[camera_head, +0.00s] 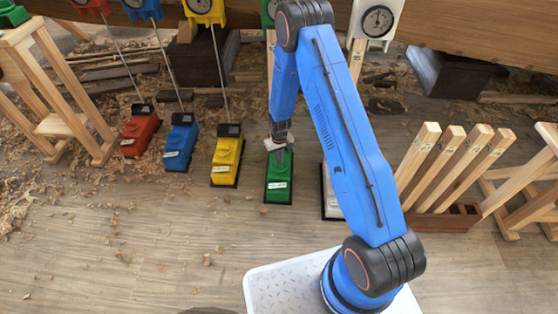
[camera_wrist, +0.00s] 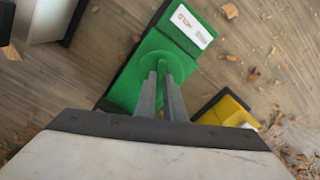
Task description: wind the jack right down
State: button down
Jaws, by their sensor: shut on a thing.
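A green jack (camera_head: 279,180) with a white label stands on a dark base on the floor, in a row of coloured units. In the wrist view the green jack (camera_wrist: 135,85) fills the upper middle, its labelled end toward the upper right. My gripper (camera_head: 277,154) reaches down to its top from above. In the wrist view the two grey fingers of my gripper (camera_wrist: 161,70) are close together over a round green part of the jack. They are shut on what looks like this turning part; the gripped spot itself is mostly hidden.
Red (camera_head: 140,132), blue (camera_head: 180,145) and yellow (camera_head: 227,160) units stand to the left, with thin rods up to dials on the hull. A white unit (camera_head: 331,200) is close on the right, partly behind my arm. Wooden posts (camera_head: 455,165) stand farther right.

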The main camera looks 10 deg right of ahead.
dwell(0.4)
jog(key=c, duration=1.8)
grip_release()
jog(key=shift+c, duration=0.2)
notch_tip(320, 180, up, 17)
jog(key=shift+r, duration=0.2)
